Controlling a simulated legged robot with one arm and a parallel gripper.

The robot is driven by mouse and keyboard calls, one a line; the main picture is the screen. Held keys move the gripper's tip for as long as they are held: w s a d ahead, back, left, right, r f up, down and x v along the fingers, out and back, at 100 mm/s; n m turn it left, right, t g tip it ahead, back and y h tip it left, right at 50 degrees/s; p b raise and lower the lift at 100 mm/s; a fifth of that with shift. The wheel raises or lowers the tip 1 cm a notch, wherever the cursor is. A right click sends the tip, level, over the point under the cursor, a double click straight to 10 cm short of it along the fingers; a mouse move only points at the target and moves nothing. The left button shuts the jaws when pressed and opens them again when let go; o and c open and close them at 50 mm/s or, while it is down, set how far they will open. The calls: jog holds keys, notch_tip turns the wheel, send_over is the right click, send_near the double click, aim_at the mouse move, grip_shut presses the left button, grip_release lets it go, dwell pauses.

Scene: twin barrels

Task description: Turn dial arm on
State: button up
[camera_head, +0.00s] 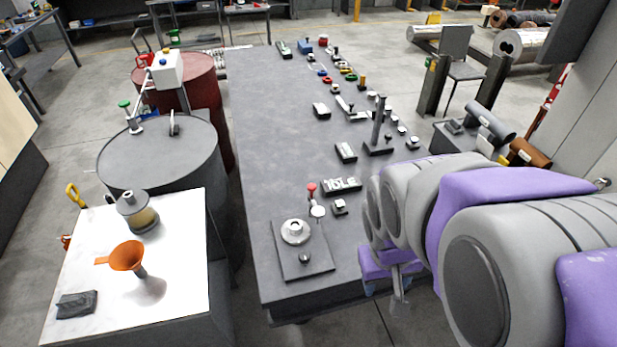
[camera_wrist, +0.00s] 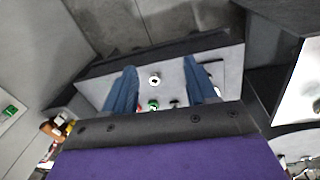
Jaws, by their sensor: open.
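A dark square plate (camera_head: 318,262) lies at the near end of the long grey table. It carries a round pale dial-like fitting (camera_head: 294,232) and a small dark knob (camera_head: 304,257). I cannot tell for certain which part is the dial arm. Just behind it stand a red-topped lever (camera_head: 311,188) and a white round knob (camera_head: 318,211). My gripper (camera_wrist: 159,66) is open, with two blue fingers apart and nothing held. A small pale round knob (camera_wrist: 154,79) shows between the fingers, apart from both. In the head view my gripper is right of the plate, partly hidden by my arm.
Several switches and valves line the table (camera_head: 270,130) farther back, including a dark upright post (camera_head: 379,122). At left are a grey barrel (camera_head: 160,155), a red barrel (camera_head: 205,80) and a white-topped stand with an orange funnel (camera_head: 127,256). The table's left half is clear.

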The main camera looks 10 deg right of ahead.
jog(key=w+d+f+t+h, duration=0.1)
jog(key=w+d, duration=0.2)
jog(key=w, duration=0.3)
jog(key=w+d+f+n+t, duration=0.1)
jog(key=w+d+f+t, duration=0.1)
jog(key=w+d, duration=0.3)
jog(key=w+d+f+t+h, duration=0.1)
jog(key=w+d, duration=0.1)
jog(key=w, duration=0.6)
jog(key=w+d+f+n+t, duration=0.1)
jog(key=w+d+f+t, duration=0.15)
jog(key=w, duration=0.25)
jog(key=w+d+f+n+t, duration=0.1)
jog(key=w+f, duration=0.2)
jog(key=w, duration=0.3)
jog(key=n+t+y+p, duration=0.2)
jog(key=n+t+y, duration=0.35)
jog(key=y, duration=0.75)
send_near(315, 189)
jog(key=shift+m+t, duration=0.85)
jog(key=shift+t, duration=0.05)
jog(key=x, duration=0.3)
jog(key=b+x, duration=0.1)
jog(key=x, duration=0.3)
jog(key=f+x, duration=0.1)
jog(key=x, duration=0.3)
jog(key=shift+a+f+b, duration=0.1)
jog(key=shift+a+b, duration=0.25)
jog(key=shift+a, duration=0.05)
jog(key=shift+c, duration=0.5)
